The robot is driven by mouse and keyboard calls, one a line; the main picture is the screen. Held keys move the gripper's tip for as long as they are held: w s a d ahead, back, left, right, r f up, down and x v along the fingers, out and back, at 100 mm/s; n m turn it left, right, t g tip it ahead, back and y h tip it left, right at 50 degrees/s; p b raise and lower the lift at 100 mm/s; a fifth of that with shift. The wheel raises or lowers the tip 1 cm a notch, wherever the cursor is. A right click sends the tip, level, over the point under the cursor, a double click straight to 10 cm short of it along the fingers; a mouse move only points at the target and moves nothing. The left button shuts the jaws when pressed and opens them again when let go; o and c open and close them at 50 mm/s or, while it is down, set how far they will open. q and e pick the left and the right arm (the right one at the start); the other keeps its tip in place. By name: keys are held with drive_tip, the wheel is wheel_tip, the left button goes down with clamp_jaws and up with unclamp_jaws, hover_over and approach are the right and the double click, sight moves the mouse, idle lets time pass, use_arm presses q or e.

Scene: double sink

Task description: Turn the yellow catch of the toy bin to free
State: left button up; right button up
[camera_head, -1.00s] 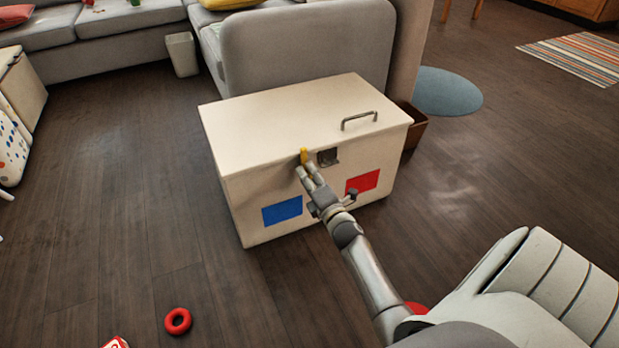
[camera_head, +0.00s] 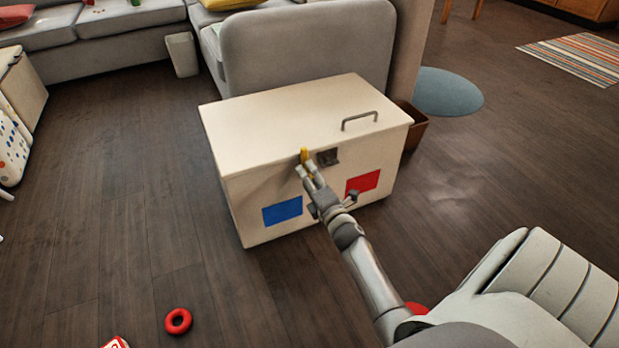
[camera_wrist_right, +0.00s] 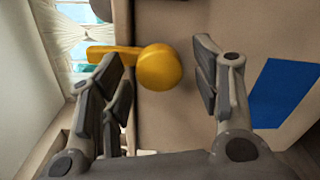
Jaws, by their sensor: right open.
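The toy bin (camera_head: 250,180) is a cream box with its lid down, standing on the floor. Its yellow catch (camera_head: 304,154) is on the upper front, pointing up in the head view. In the right wrist view the catch shows a round knob (camera_wrist_right: 160,67) with a lever stretching to the left. My right gripper (camera_head: 306,169) is at the bin's front, just below the catch. Its fingers (camera_wrist_right: 158,60) are open on either side of the knob, and one overlaps the lever in the picture. I cannot tell whether they touch it. My left gripper is not in view.
A dark latch plate (camera_head: 328,157) sits right of the catch, and a metal handle (camera_head: 360,120) is on the lid. A grey sofa (camera_head: 310,50) stands behind the bin. A red ring (camera_head: 178,321) lies on the floor at front left. The floor left of the bin is clear.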

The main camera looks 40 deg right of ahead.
drive_tip(key=v, duration=1.1)
drive_tip(key=shift+s, duration=0.35)
